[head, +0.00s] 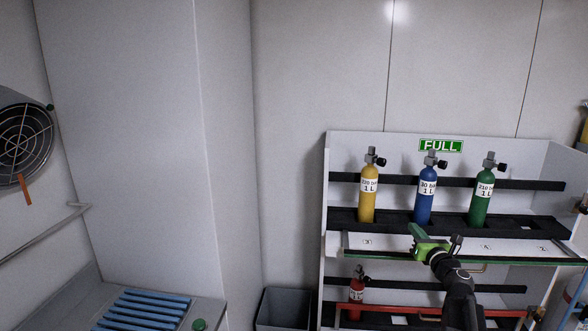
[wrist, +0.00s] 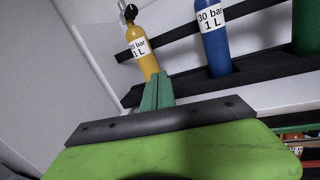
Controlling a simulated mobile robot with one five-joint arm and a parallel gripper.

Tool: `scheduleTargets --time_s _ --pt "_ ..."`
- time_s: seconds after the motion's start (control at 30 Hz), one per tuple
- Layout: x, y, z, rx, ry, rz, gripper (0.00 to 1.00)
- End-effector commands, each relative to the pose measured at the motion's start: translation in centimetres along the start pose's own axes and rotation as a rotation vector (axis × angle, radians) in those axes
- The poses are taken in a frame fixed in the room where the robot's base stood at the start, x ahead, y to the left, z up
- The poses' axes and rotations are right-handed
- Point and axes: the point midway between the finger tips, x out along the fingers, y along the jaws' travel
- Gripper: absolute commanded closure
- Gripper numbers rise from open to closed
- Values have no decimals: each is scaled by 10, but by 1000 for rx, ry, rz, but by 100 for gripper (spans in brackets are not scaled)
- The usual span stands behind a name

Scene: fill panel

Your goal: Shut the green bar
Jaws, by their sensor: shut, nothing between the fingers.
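The green bar (head: 505,260) runs along the front of the upper shelf, low, below the bases of the bottles and the label strip. Part of it is hidden behind my arm. In the wrist view a green strip, likely this bar (wrist: 298,129), shows at the right edge. My gripper (head: 413,232) is shut and empty, in front of the upper shelf between the yellow bottle (head: 367,196) and the blue bottle (head: 425,196). In the wrist view its closed green fingertips (wrist: 159,82) point up towards the yellow bottle. I cannot tell whether the gripper touches the bar.
A green bottle (head: 480,195) stands right of the blue one on the upper shelf. Below, a red bar (head: 390,308) crosses in front of a red bottle (head: 357,285). A grey bin (head: 283,308) stands left of the rack. Wall space above the rack is clear.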

Motion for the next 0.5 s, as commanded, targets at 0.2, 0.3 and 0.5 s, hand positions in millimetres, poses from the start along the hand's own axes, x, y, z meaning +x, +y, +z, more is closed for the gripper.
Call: scheduleTargets --time_s 0.2,0.3,0.5 --pt "24 82 -20 672 -95 -229 100" --pt "10 96 -68 1083 -81 -450 100" --pt "-82 137 -201 1836 -25 -1128 100"
